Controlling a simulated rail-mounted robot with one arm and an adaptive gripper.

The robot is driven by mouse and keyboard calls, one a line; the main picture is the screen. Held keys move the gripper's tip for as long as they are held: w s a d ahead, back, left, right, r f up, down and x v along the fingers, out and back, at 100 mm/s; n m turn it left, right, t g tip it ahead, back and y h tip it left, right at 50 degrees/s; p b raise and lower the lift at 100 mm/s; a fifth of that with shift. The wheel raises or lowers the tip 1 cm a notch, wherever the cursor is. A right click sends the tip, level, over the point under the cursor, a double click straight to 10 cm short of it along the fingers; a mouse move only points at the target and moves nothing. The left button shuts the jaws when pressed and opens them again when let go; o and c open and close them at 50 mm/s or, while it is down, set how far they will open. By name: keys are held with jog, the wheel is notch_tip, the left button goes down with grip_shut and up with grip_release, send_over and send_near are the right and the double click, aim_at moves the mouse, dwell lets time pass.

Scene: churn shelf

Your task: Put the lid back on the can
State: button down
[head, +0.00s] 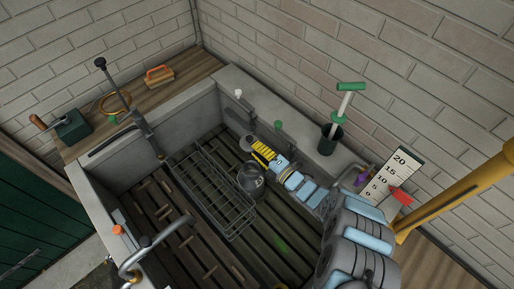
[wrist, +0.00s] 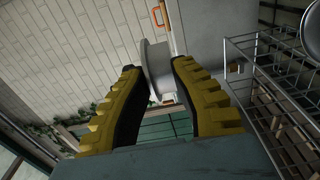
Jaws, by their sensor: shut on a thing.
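The can (head: 250,181) is a dark grey metal vessel standing upright on the slatted floor of the trough, with a pale mark on its side. My gripper (head: 260,150) has yellow ribbed fingers and is just behind the can, above the trough floor. In the wrist view, the gripper is shut on a pale grey round lid (wrist: 157,62), seen nearly edge-on between the fingertips. The lower part of the lid is partly hidden by the fingers.
A wire rack (head: 213,190) stands left of the can; it also shows in the wrist view (wrist: 262,65). The trough's grey walls (head: 295,140) surround both. A dark cup with a green-handled tool (head: 343,112) and a scale board (head: 393,177) stand to the right.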

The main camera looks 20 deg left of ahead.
jog(key=b, duration=1.1)
send_over(257, 175)
notch_tip(257, 175, down, 14)
jog(key=shift+w+r, duration=0.1)
jog(key=shift+w, duration=0.05)
jog(key=shift+f, duration=0.25)
jog(key=shift+p, duration=0.3)
dwell(0.4)
jog(key=shift+f, duration=0.1)
jog(key=shift+w+f+b, duration=0.2)
jog(key=shift+f+b, duration=0.4)
jog(key=shift+f, duration=0.3)
jog(key=shift+s+f, duration=0.1)
jog(key=shift+s, duration=0.1)
